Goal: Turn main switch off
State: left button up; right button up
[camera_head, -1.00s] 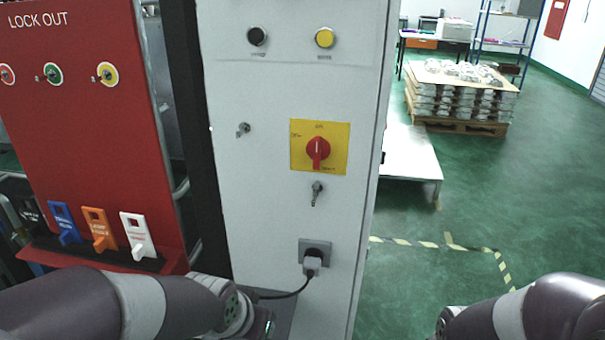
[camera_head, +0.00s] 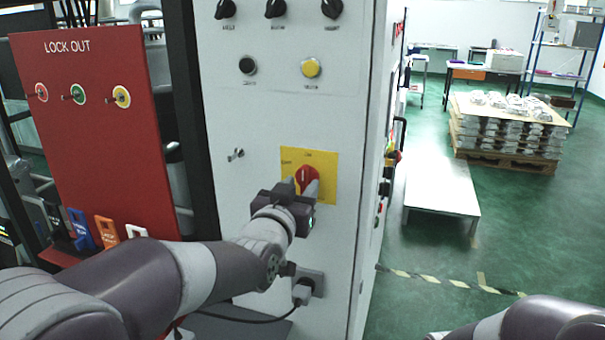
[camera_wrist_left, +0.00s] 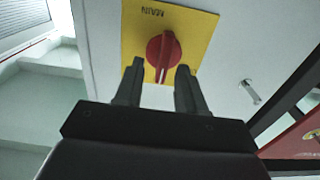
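The main switch is a red rotary knob (camera_head: 307,178) on a yellow plate (camera_head: 323,160) on the front of a light grey cabinet. My left gripper (camera_head: 306,190) is in front of the knob and hides its lower part. In the left wrist view, the knob (camera_wrist_left: 163,52) has a white mark, and its handle stands nearly upright in the picture. The yellow plate (camera_wrist_left: 192,28) there bears the upside-down word MAIN. The two fingers of my left gripper (camera_wrist_left: 160,72) are apart, one towards each side of the knob; contact cannot be told. My right gripper is out of view.
Below the switch, a plug (camera_head: 301,293) sits in a socket. A small key (camera_head: 236,155) is left of the plate, and buttons and black knobs are above. A red lock-out board (camera_head: 95,170) stands left. Green floor (camera_head: 440,255) is open at right.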

pick_arm(q)
jog(key=shift+w, duration=0.95)
jog(key=shift+d, duration=0.1)
jog(key=shift+c, duration=0.6)
grip_shut()
